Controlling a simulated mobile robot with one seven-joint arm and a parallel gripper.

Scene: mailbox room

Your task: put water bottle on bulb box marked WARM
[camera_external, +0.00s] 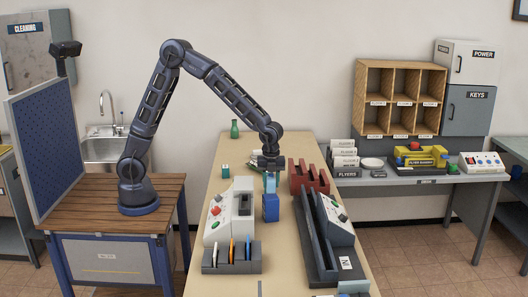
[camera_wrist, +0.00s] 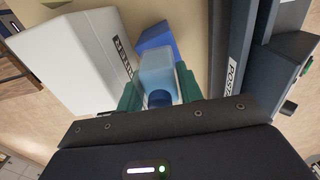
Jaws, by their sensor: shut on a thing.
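My gripper (camera_external: 270,168) is above the middle of the long table, pointing down. In the wrist view its teal fingers (camera_wrist: 159,92) are shut on a pale blue translucent water bottle (camera_wrist: 157,65) with a dark blue cap. The bottle (camera_external: 270,183) hangs upright below my gripper in the external view. A blue box (camera_external: 271,208) is directly below it there and shows beyond the bottle in the wrist view (camera_wrist: 157,37). I cannot tell whether bottle and box touch. No WARM marking is readable. A small teal-and-white box (camera_external: 225,170) stands to the left.
A white machine with buttons (camera_external: 218,222) is left of the blue box. A dark grey machine (camera_external: 315,238) is to its right, and a red rack (camera_external: 308,177) behind right. A pen holder (camera_external: 232,266) is in front. A green bottle (camera_external: 234,130) stands at the back.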

